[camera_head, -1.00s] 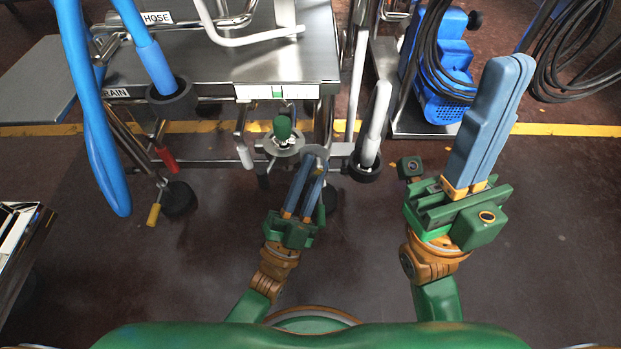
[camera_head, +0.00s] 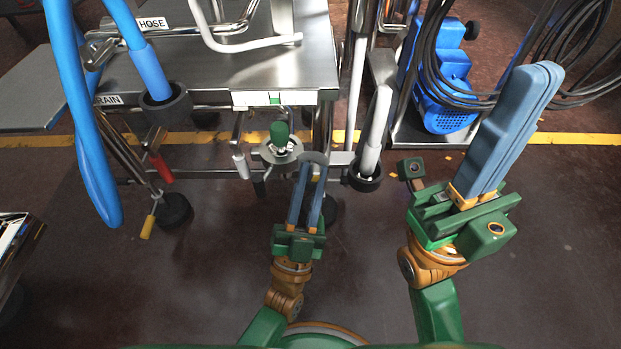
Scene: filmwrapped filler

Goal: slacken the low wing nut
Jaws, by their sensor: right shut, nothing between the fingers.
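A grey round-topped piece (camera_head: 315,157) shows at the tips of my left gripper (camera_head: 313,170), below and right of a green knob (camera_head: 280,132) on a grey disc. I cannot tell whether this piece is the low wing nut, as the fingers cover part of it. My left gripper points away from me toward the cart's lower frame, with a visible gap between its blue-grey fingers. I cannot see whether the fingertips touch the piece. My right gripper (camera_head: 543,75) is raised at the right, its fingers together and empty, well away from the cart.
A steel cart (camera_head: 250,65) has HOSE and DRAIN labels. Blue hoses (camera_head: 92,150) hang at its left, beside red and yellow handles (camera_head: 148,225). A white tube (camera_head: 376,125) stands right of the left gripper. A blue machine (camera_head: 445,85) with black cables is behind. Foreground floor is clear.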

